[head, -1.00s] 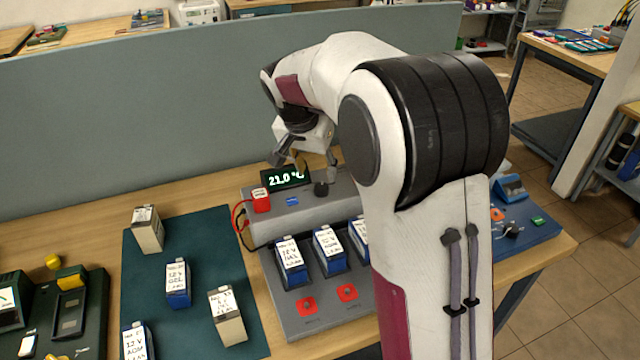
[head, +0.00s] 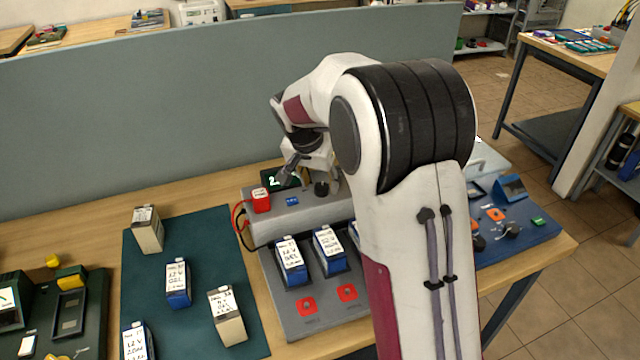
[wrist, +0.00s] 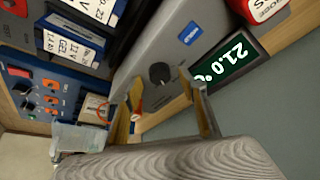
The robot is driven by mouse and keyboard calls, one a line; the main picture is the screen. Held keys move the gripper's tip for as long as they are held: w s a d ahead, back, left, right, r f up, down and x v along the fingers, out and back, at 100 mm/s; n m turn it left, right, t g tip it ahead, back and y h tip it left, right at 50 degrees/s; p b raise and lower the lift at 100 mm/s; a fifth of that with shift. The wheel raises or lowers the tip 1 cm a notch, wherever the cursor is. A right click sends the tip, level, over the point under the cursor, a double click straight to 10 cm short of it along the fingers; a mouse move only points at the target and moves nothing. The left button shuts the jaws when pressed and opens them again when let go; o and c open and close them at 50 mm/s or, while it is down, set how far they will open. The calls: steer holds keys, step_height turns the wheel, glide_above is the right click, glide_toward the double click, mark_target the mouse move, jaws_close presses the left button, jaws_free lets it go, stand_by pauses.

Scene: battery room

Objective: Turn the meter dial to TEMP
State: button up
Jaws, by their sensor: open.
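The meter is a grey console (head: 300,222) with a small dark display (head: 267,182) at its back, mostly behind my gripper in the head view. My gripper (head: 309,180) is open and empty, above the console near the dial. In the wrist view its fingers (wrist: 166,112) are spread, with the dial ahead of the gap, apparently untouched.
A red block (head: 260,200) with leads sits on the console's left end. Several batteries stand in the grey tray (head: 325,318) in front and on the green mat (head: 195,270) to the left. A blue panel with knobs (head: 535,228) lies at right. A grey partition (head: 130,110) rises behind.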

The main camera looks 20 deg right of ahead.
steer(key=shift+x, duration=0.75)
steer(key=c, duration=1.1)
steer(key=shift+m, duration=0.4)
steer(key=shift+w+a+m+g+h, duration=0.1)
steer(key=shift+m+g+h, duration=0.4)
steer(key=shift+m, duration=0.6)
